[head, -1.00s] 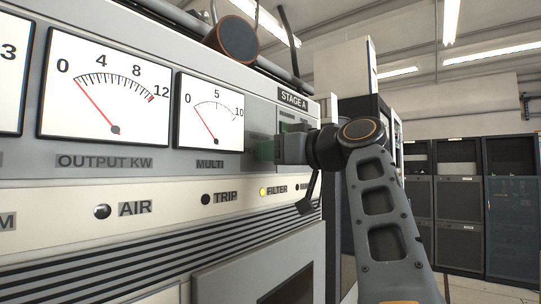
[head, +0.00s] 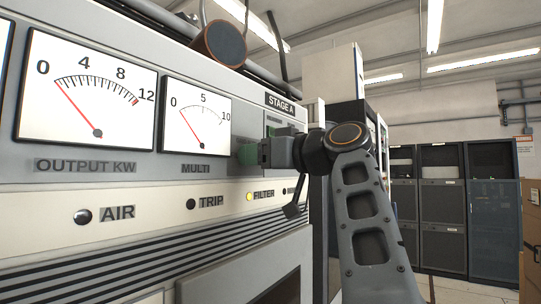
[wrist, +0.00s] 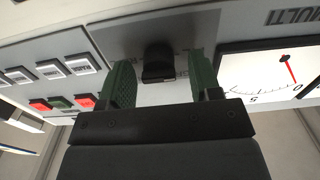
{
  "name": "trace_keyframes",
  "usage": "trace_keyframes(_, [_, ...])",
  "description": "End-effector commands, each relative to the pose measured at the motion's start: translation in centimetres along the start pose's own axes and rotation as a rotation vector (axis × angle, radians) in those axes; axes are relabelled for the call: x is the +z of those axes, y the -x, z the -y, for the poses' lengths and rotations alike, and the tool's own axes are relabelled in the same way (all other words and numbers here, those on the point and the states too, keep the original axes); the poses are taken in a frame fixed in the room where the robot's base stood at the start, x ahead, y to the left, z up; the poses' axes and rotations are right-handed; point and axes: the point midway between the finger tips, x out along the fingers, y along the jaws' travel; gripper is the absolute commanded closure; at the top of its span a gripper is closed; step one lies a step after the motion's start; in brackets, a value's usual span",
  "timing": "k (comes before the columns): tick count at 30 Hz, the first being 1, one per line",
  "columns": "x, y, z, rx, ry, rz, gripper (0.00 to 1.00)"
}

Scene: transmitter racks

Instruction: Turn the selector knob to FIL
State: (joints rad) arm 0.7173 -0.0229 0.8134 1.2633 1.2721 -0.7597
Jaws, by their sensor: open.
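The selector knob (wrist: 158,64) is a small black block on a grey plate in the wrist view, which shows the panel upside down. The plate's lettering is partly hidden and I cannot read FIL or where the knob points. My gripper (wrist: 161,72) is open, with one green finger on each side of the knob and a gap to each. I cannot tell how deep the fingers reach around it. In the head view my gripper (head: 249,154) is at the panel right of the MULTI meter, hiding the knob.
The MULTI meter (head: 195,115) and OUTPUT KW meter (head: 85,95) are left of my gripper. Below are AIR, TRIP and a lit yellow FILTER lamp (head: 249,196). Several red, white and green buttons (wrist: 60,85) show in the wrist view. Dark racks (head: 440,205) stand far right.

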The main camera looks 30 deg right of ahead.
Motion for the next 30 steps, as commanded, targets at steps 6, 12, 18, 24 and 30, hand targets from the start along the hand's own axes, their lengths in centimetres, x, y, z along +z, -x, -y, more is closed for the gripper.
trace_keyframes(6, [0.2,2.5,-0.1,0.007,0.001,0.000,0.42])
trace_keyframes(12, [0.1,6.4,-0.1,0.009,0.001,-0.001,0.42])
trace_keyframes(18, [0.1,9.8,-0.1,0.007,0.000,0.000,0.42])
trace_keyframes(24, [0.0,12.2,-0.1,0.006,0.001,-0.001,0.42])
trace_keyframes(30, [0.0,13.5,0.0,0.002,0.001,-0.001,0.42])
